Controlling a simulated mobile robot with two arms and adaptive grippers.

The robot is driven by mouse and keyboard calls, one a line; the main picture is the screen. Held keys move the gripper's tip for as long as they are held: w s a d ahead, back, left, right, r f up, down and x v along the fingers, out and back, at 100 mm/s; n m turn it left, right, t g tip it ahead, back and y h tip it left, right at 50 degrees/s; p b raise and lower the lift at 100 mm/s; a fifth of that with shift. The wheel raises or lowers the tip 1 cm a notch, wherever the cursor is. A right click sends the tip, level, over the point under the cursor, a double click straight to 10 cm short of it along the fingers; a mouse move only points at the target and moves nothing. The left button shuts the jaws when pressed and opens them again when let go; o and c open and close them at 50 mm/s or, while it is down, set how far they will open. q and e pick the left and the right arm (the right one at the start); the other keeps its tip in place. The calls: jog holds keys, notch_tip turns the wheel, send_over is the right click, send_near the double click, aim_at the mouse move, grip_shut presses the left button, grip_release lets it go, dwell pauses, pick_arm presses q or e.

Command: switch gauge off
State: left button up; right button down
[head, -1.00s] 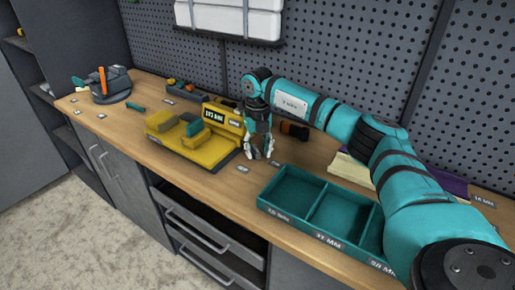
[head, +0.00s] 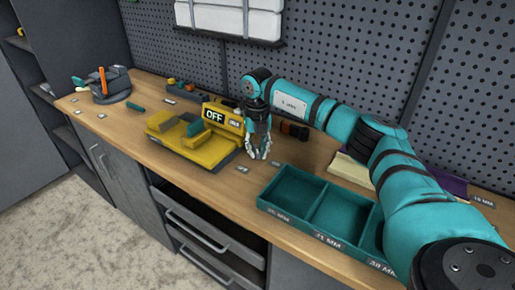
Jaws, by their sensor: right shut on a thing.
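The yellow gauge (head: 190,142) stands on the workbench left of the middle, with a teal block in its jaw area. Its black display (head: 214,115) reads OFF. My right gripper (head: 258,154) points down beside the gauge's right end, close to the bench top. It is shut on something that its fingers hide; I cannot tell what. Whether the fingers touch the gauge is unclear. My left gripper is not in view.
A teal tray (head: 290,209) with labelled compartments stands at the front right. A dark cylinder with an orange band (head: 294,131) lies behind my right gripper. A dark holder with an orange tool (head: 110,87) stands at the far left. A pegboard (head: 340,50) rises behind.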

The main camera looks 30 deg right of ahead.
jog(key=m+p, duration=0.1)
jog(key=m, duration=0.1)
jog(key=m+p, duration=0.1)
jog(key=m, duration=0.2)
jog(key=shift+w+a+r, duration=0.1)
jog(key=shift+a+r, duration=0.05)
jog(key=shift+a, duration=0.05)
jog(key=m, duration=0.1)
jog(key=m+p, duration=0.1)
jog(key=m, duration=0.1)
jog(key=m+p, duration=0.1)
jog(key=shift+w+a+m, duration=0.15)
jog(key=shift+w+m, duration=0.1)
jog(key=shift+m, duration=0.35)
jog(key=c, duration=1.3)
grip_release()
